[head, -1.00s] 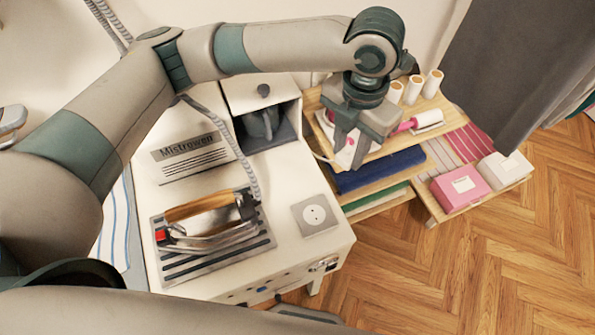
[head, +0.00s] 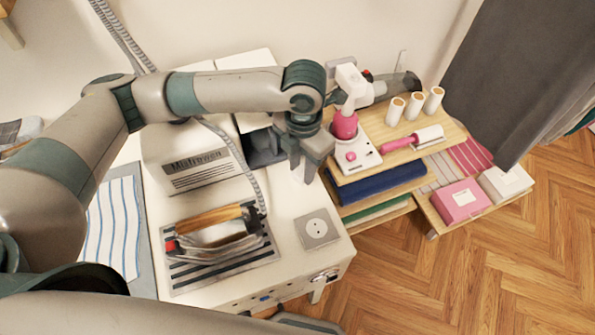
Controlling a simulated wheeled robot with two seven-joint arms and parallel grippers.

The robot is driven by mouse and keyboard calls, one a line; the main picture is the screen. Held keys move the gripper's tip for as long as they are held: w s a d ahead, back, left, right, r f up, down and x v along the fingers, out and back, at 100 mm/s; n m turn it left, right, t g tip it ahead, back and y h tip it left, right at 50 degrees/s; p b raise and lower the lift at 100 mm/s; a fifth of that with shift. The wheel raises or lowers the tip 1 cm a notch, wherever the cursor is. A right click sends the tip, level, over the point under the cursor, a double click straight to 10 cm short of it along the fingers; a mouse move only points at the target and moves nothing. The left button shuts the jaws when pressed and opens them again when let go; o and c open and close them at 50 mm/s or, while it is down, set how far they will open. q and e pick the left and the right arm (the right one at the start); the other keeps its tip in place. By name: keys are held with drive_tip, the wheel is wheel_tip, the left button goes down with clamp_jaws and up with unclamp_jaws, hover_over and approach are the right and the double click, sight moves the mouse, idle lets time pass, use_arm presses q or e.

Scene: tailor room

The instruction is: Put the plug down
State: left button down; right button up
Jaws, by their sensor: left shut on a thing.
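My left gripper (head: 304,168) points down above the back right part of the white ironing station (head: 290,205). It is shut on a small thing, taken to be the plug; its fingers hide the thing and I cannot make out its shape. My right gripper is not in view.
An iron (head: 215,232) rests on a striped metal plate left of the socket. To the right, a wooden shelf (head: 425,150) holds a white and pink sewing machine (head: 350,130), a pink-handled roller (head: 412,140) and thread spools. A grey hose hangs behind the iron.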

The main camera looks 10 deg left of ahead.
sight(298, 170)
use_arm(q)
drive_tip(key=shift+w+a+f, duration=0.1)
drive_tip(key=shift+a+f, duration=0.2)
drive_tip(key=shift+a, duration=0.25)
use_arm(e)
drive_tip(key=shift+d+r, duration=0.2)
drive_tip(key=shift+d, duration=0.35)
use_arm(q)
drive_tip(key=shift+f, duration=0.1)
drive_tip(key=shift+f+p, duration=0.9)
drive_tip(key=shift+f, duration=1.05)
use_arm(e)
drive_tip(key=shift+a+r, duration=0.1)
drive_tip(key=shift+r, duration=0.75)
use_arm(q)
drive_tip(key=shift+f, duration=0.15)
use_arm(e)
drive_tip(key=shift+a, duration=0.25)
use_arm(q)
drive_tip(key=shift+f, duration=0.45)
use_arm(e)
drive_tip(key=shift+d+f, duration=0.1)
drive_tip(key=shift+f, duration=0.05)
